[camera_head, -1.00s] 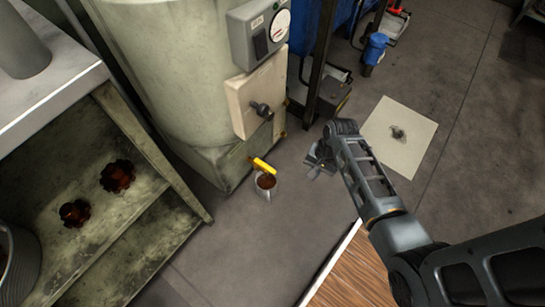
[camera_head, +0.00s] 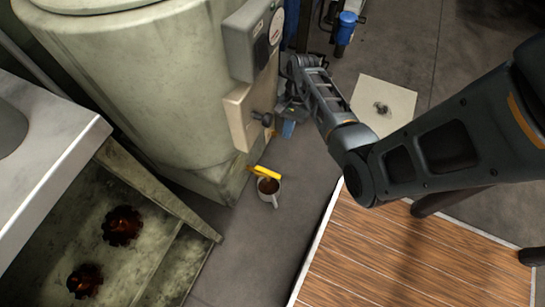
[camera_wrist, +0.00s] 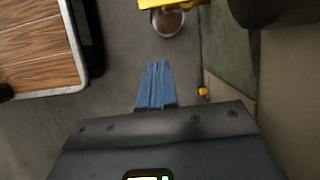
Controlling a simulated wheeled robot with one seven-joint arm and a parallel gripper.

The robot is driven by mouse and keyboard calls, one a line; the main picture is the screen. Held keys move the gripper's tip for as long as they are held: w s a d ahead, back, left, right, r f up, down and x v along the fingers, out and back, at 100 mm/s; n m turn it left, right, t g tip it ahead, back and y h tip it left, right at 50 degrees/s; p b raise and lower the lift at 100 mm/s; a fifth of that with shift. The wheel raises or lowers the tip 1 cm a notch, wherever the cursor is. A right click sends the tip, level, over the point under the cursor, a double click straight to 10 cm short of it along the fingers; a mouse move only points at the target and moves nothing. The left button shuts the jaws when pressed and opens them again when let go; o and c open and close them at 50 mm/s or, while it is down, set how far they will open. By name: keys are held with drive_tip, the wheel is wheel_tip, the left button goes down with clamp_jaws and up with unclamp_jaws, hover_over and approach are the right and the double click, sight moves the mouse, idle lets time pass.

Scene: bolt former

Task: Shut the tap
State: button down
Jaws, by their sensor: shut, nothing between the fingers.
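The yellow tap lever (camera_head: 261,171) sticks out low at the foot of the pale green tank. A mug (camera_head: 274,198) with brown liquid stands by it on the floor. In the wrist view, the yellow lever (camera_wrist: 172,3) is at the top edge with the mug (camera_wrist: 167,22) just below it. My gripper (camera_head: 288,129) is beside the tank, above and right of the lever and apart from it. Its blue fingers (camera_wrist: 160,64) are shut and empty, pointing toward the mug. The tap's outlet is not clear to see.
The pale green tank (camera_head: 130,75) carries a beige box (camera_head: 238,118) with a dark knob (camera_head: 263,117), close to my gripper. A slatted wooden platform (camera_head: 400,255) is at lower right. A stained metal trough (camera_head: 165,225) is at left. Floor right of the mug is clear.

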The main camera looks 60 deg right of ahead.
sight(268, 173)
drive_tip(key=a+f+b, duration=0.5)
drive_tip(key=a+f, duration=0.2)
drive_tip(key=f, duration=0.2)
drive_tip(key=shift+s+a, duration=0.15)
drive_tip(key=shift+a, duration=0.25)
drive_tip(key=shift+f, duration=0.1)
drive_tip(key=shift+a, duration=0.1)
idle(0.3)
